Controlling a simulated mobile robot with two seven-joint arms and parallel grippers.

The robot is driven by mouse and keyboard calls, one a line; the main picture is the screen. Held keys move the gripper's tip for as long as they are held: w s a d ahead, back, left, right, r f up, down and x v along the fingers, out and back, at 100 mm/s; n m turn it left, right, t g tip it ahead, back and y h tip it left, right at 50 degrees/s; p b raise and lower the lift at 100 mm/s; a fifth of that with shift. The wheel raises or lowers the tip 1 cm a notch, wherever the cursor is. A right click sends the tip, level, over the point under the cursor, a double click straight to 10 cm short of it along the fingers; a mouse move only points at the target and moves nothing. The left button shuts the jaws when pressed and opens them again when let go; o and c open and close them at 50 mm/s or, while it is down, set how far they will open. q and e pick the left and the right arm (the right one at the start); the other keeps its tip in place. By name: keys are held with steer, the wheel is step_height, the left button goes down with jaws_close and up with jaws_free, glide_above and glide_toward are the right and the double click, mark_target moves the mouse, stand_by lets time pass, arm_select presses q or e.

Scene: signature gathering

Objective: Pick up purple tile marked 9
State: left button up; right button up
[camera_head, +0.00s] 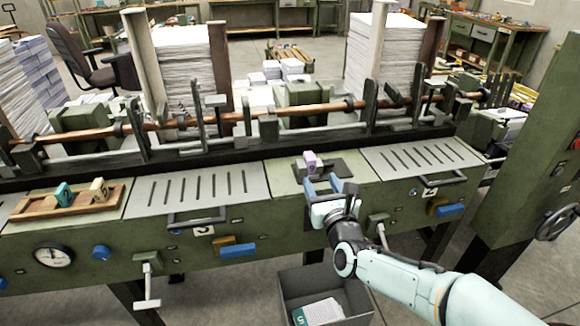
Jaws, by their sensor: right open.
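A small purple tile (311,161) stands upright on a dark plate (338,167) on the green machine top, right of centre. Its mark is too small to read. My right gripper (323,183) reaches in from the lower right, with its blue fingers apart and empty. In the picture it is just below the tile, on the near side, and the tile does not appear to be between the fingers. My left gripper is not in view.
A wooden tray (72,208) at the left holds a teal tile (64,194) and a cream tile (99,189). Slotted plates (196,190) flank the dark plate. A long copper-coloured rod (300,111) and uprights run behind. An open grey bin (355,298) is below.

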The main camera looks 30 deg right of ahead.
glide_toward(309, 152)
steer(key=x, duration=0.2)
steer(key=a+x, duration=0.1)
steer(key=x, duration=0.1)
steer(key=shift+w+d, duration=0.1)
steer(key=shift+w, duration=0.05)
steer(key=shift+d+p+x, duration=0.15)
steer(key=shift+p+x, duration=0.1)
steer(key=shift+x, duration=1.2)
steer(key=shift+d+p+x, duration=0.1)
steer(key=shift+p+x, duration=0.1)
steer(key=shift+x, duration=1.25)
steer(key=shift+f, duration=0.15)
jaws_close()
